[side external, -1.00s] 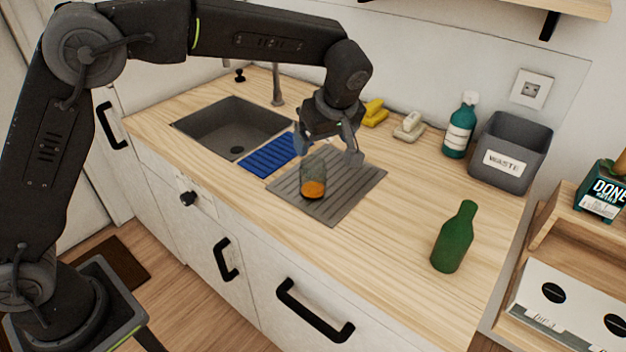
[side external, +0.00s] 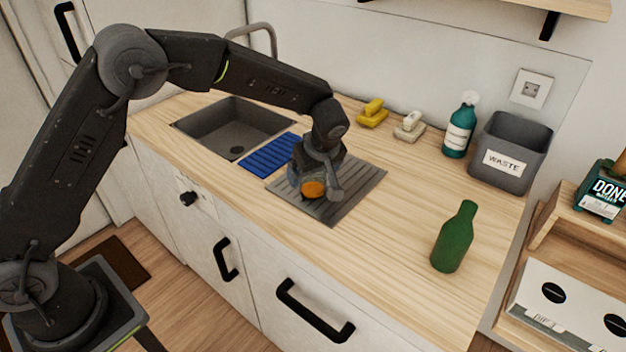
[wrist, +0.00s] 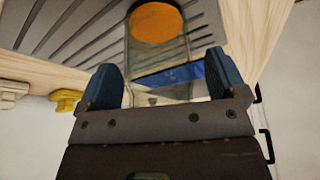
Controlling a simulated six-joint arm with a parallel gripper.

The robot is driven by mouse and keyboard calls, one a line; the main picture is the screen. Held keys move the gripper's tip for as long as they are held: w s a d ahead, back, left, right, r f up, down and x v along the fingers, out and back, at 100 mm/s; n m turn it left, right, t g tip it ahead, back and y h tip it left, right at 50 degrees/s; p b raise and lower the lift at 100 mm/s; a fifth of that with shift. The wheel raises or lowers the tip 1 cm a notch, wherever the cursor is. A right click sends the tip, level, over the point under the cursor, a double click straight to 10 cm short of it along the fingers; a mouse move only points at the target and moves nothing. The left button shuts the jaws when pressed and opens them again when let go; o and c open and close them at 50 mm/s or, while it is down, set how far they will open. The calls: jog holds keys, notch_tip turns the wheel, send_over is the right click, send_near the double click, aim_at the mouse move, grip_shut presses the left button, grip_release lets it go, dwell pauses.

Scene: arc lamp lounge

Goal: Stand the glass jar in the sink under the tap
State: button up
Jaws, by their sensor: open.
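The glass jar is clear with an orange layer at its bottom, and stands upright on the grey drainboard (side external: 352,190). In the side view most of the glass jar (side external: 313,189) is hidden behind my gripper (side external: 313,192), and mainly the orange part shows. In the wrist view the jar (wrist: 157,50) lies between the two spread fingers of my gripper (wrist: 165,85). The fingers are open around the jar, and I cannot tell whether either touches it. The grey sink (side external: 215,125) is empty, at the left. The tap (side external: 272,42) rises behind it.
A blue ribbed mat (side external: 268,157) lies between sink and drainboard. A yellow brush (side external: 373,113), a pale brush (side external: 409,126), a teal bottle (side external: 460,128) and a waste bin (side external: 511,148) stand along the back. A green bottle (side external: 453,238) stands at front right, with clear counter around it.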

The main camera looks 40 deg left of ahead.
jog(key=c, duration=1.2)
jog(key=shift+r, duration=0.15)
